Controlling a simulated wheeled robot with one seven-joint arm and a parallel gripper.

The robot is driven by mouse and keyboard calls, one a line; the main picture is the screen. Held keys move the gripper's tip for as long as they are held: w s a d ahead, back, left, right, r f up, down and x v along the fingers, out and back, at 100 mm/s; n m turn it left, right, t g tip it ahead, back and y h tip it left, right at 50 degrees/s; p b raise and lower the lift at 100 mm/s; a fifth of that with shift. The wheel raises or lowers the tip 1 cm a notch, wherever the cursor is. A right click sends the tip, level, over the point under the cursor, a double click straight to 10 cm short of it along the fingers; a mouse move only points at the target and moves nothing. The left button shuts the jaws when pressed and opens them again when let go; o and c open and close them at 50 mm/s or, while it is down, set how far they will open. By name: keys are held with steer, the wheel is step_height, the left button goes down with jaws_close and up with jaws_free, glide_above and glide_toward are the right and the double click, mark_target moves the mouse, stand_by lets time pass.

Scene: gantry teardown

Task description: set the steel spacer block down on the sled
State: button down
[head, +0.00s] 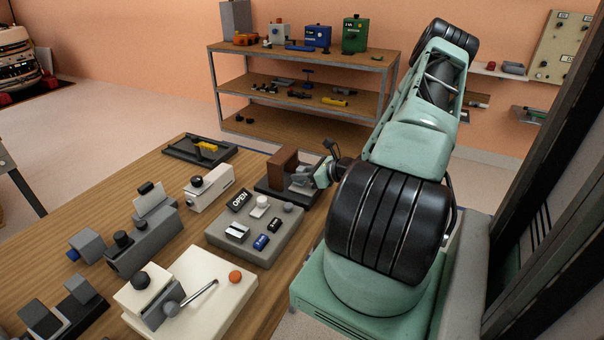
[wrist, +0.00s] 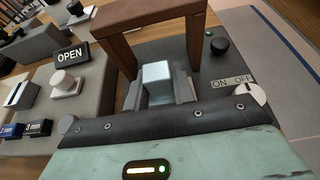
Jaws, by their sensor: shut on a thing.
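The steel spacer block (wrist: 157,75) is a pale grey block in the wrist view. My gripper (wrist: 159,90) is shut on it, with one finger on each side. In the head view my gripper (head: 308,178) reaches in at the right side of the brown gantry (head: 283,165). The gantry is an arch on a dark base (head: 269,189); its beam (wrist: 150,18) and two legs show in the wrist view. The block is at the near side of the arch opening, low over the base. The sled cannot be told apart; the block and fingers may hide it. Contact underneath is not visible.
An ON/OFF dial (wrist: 250,93) and a black knob (wrist: 219,46) are on the base, right of the gantry. A grey panel (head: 255,245) with an OPEN sign (head: 239,200) stands close to the left. Several fixtures fill the wooden table (head: 165,178).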

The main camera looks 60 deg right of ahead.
steer(key=shift+f, duration=0.45)
stand_by(0.6)
steer(key=c, duration=1.1)
jaws_free()
steer(key=b+v, duration=0.2)
steer(key=v, duration=1.5)
steer(key=shift+s, duration=0.2)
